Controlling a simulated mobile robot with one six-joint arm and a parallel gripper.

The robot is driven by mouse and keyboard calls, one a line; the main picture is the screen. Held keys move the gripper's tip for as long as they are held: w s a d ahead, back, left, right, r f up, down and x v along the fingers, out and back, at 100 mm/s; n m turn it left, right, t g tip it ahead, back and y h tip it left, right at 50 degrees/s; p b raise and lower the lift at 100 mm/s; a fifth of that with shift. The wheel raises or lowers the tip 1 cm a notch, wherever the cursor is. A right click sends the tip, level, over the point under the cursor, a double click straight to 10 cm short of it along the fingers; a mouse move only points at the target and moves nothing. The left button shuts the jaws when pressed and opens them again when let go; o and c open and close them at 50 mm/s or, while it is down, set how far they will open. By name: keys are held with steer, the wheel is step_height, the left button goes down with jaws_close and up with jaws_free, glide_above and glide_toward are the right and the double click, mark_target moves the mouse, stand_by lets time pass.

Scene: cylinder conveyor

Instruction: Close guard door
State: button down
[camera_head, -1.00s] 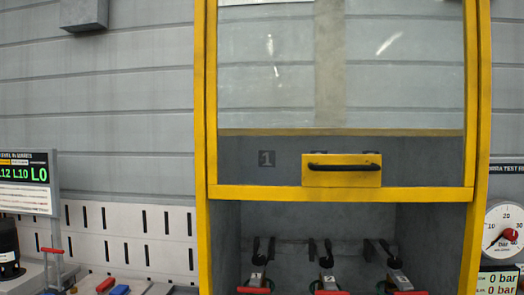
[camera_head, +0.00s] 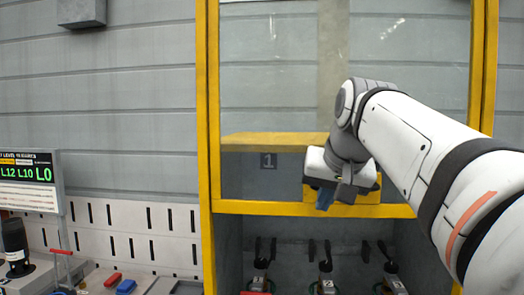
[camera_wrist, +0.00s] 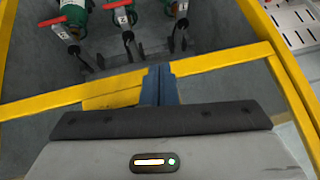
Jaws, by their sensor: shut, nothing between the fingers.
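The guard door is a clear panel in a yellow frame, and its bottom bar (camera_head: 255,208) crosses the upper part of the cabinet opening. The opening below the bar is uncovered. The door's yellow handle plate (camera_head: 371,196) is mostly hidden behind my gripper (camera_head: 324,200), and the black handle cannot be seen. My gripper is shut and empty, with its blue fingers pointing down in front of the plate. In the wrist view the shut fingers (camera_wrist: 160,78) overlap the yellow bar (camera_wrist: 222,61). I cannot tell whether they touch the door.
Several valves with red handles (camera_wrist: 122,19) stand inside the cabinet below the door. A level display (camera_head: 28,172) and a slotted white panel (camera_head: 130,232) are at the left. Yellow posts (camera_head: 207,120) flank the door.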

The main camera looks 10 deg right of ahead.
step_height(320, 180, up, 14)
steer(key=d+t+p, duration=0.2)
steer(key=shift+m, duration=0.4)
steer(key=x, duration=0.7)
steer(key=s+f+p+x, duration=0.1)
steer(key=x, duration=0.3)
steer(key=shift+w+d+f, duration=0.1)
steer(key=shift+f, duration=0.05)
steer(key=shift+a+f, duration=0.2)
steer(key=shift+f, duration=0.7)
